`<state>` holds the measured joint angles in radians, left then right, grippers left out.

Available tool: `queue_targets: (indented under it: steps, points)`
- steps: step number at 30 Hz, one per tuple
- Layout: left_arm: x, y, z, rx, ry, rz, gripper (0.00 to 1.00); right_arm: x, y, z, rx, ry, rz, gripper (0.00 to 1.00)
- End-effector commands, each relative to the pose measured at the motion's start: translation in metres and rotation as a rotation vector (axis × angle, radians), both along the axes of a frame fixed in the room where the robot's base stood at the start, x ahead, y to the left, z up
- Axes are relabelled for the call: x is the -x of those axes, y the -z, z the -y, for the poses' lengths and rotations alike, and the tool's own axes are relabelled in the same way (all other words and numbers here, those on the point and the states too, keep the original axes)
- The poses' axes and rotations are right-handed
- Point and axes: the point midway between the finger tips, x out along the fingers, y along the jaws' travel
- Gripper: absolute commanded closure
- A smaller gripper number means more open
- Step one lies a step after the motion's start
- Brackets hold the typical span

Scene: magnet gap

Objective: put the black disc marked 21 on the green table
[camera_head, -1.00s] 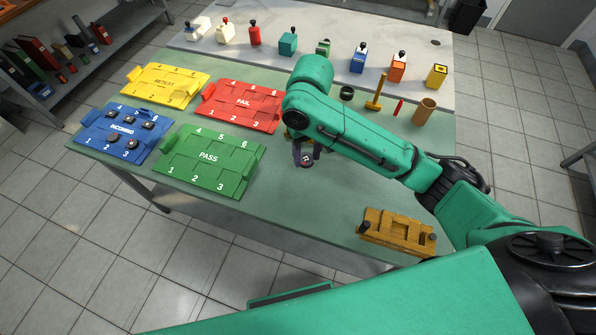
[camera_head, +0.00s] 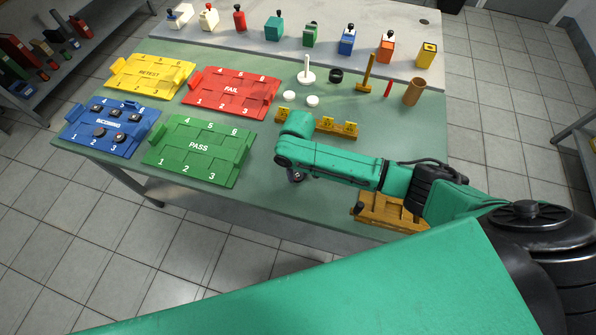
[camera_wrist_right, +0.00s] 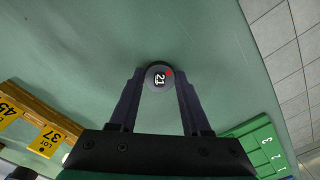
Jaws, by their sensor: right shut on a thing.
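The black disc marked 21 (camera_wrist_right: 159,75) has white digits and a small red mark on its top. It sits between the fingertips of my right gripper (camera_wrist_right: 158,82), which is shut on it. In the head view the right gripper (camera_head: 295,173) is low over the front part of the green table (camera_head: 262,201), right of the PASS tray, mostly hidden under my arm. I cannot tell whether the disc touches the table. My left gripper is not in view.
The green PASS tray (camera_head: 195,163) is left of the gripper. A wooden tray (camera_head: 385,213) is close on the right, and a rack with yellow labels (camera_head: 335,127) is behind. Bare table lies around the gripper.

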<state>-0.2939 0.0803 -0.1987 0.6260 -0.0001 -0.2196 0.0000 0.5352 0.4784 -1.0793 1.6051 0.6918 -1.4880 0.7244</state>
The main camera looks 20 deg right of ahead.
Motion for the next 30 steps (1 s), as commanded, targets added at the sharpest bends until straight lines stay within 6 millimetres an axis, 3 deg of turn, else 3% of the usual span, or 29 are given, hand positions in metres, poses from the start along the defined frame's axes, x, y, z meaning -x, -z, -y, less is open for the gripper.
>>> queue_targets:
  steps: [7, 8, 9, 10, 21, 23, 30]
  points:
    - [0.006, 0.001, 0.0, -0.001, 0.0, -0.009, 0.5, 0.0, 0.002, 0.0, -0.001, 0.0, 0.0, 1.0]
    - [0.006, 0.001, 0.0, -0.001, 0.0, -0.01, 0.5, 0.0, 0.001, 0.0, -0.001, 0.0, 0.0, 0.41]
    - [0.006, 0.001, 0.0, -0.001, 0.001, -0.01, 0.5, 0.0, 0.001, 0.0, -0.001, 0.0, 0.0, 0.26]
    - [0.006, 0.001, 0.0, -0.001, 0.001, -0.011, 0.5, 0.0, 0.001, 0.0, -0.001, 0.0, 0.0, 0.22]
    - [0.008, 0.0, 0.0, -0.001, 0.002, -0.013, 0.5, -0.001, -0.007, -0.001, -0.003, 0.0, 0.001, 0.22]
    - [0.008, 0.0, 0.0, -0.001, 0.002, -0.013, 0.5, -0.001, -0.016, -0.001, -0.003, -0.001, 0.001, 0.22]
    - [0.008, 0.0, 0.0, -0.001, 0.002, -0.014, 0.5, -0.001, -0.08, -0.001, -0.005, -0.001, 0.003, 0.22]
